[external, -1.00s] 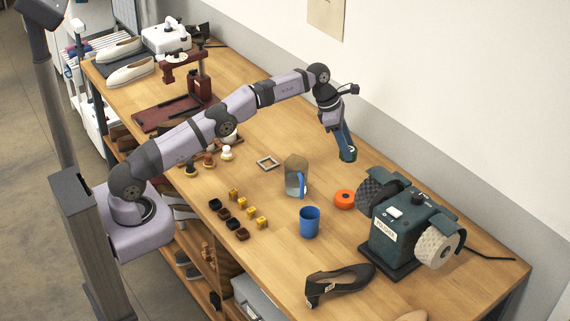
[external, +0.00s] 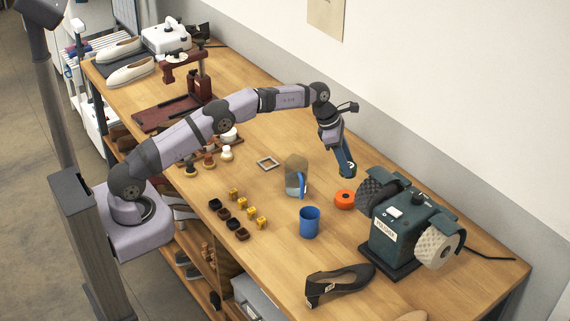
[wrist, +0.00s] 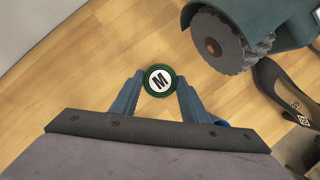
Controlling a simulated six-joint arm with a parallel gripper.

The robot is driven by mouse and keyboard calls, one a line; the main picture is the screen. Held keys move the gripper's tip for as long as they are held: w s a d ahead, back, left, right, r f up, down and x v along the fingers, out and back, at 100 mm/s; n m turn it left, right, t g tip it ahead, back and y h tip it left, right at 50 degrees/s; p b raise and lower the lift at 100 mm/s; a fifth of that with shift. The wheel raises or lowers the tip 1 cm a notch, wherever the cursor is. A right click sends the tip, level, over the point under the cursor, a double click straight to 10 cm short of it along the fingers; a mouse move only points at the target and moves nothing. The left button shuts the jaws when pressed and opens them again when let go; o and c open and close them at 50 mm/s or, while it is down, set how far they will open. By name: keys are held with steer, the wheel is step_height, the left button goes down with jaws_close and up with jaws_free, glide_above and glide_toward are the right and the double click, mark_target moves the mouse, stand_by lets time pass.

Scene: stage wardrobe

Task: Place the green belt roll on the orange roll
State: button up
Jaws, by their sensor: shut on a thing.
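My gripper (external: 346,168) is shut on the green belt roll (wrist: 159,80), a dark green disc with a white top marked "M", held between the blue fingertips in the wrist view. In the external view the green roll (external: 348,172) shows at the fingertips, above and just behind the orange roll (external: 345,199). The orange roll lies flat on the bench with a dark centre hole. The height between the two rolls is hard to judge. The orange roll does not show in the wrist view.
A dark green grinding machine (external: 397,232) with rough wheels stands close right of the orange roll. A clear jug (external: 294,176) with a blue handle and a blue cup (external: 309,222) stand to the left and front.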

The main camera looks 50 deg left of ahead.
steer(key=shift+f+p, duration=1.4)
steer(key=shift+f, duration=3.1)
steer(key=shift+f, duration=0.15)
steer(key=o, duration=1.1)
steer(key=b+v, duration=0.3)
steer(key=v, duration=0.9)
